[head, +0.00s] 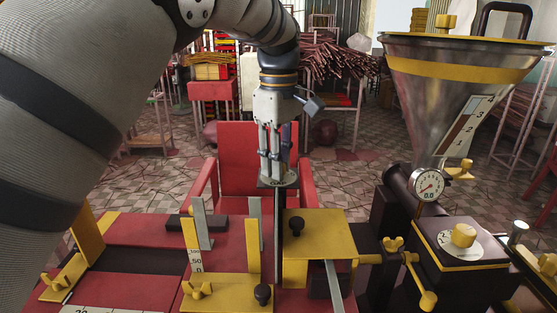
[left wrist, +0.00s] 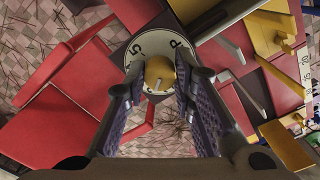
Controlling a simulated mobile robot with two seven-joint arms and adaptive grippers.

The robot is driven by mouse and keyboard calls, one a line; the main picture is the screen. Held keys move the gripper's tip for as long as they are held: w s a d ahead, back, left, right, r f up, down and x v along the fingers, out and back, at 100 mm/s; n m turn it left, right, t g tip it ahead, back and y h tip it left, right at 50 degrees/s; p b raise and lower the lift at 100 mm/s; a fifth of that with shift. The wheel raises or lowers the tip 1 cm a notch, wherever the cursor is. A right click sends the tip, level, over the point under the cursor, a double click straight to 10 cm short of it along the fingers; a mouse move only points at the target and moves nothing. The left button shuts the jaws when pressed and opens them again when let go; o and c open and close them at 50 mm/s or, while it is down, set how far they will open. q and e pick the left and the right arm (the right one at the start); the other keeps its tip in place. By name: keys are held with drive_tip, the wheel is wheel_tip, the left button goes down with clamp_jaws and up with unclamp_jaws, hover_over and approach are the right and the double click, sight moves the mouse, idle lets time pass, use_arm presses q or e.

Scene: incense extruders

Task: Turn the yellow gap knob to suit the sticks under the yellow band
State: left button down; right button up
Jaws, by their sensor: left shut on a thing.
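My left gripper (head: 275,158) points straight down over a round pale dial (head: 290,179) on top of a dark post behind the yellow plate. In the left wrist view the fingers (left wrist: 160,95) are shut on a yellow knob (left wrist: 160,72) at the middle of this dial (left wrist: 136,75). The knob has a pale pointer mark, and a 5 shows on the dial. Its other marks are partly hidden. A second yellow knob (head: 463,235) sits on a dial at right, apart from my gripper. I cannot make out which sticks lie under a yellow band. My right gripper is not in view.
A metal hopper (head: 455,80) with a yellow band and a gauge (head: 429,184) stand at right. A yellow plate (head: 325,235) and upright grey and yellow strips stand near the post. A red chair (head: 245,145) is behind. Reddish sticks (head: 330,62) lie piled in the background.

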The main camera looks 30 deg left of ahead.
use_arm(q)
drive_tip(key=c, duration=1.3)
unclamp_jaws()
drive_tip(key=shift+c, duration=0.2)
wheel_tip(320, 180, up, 12)
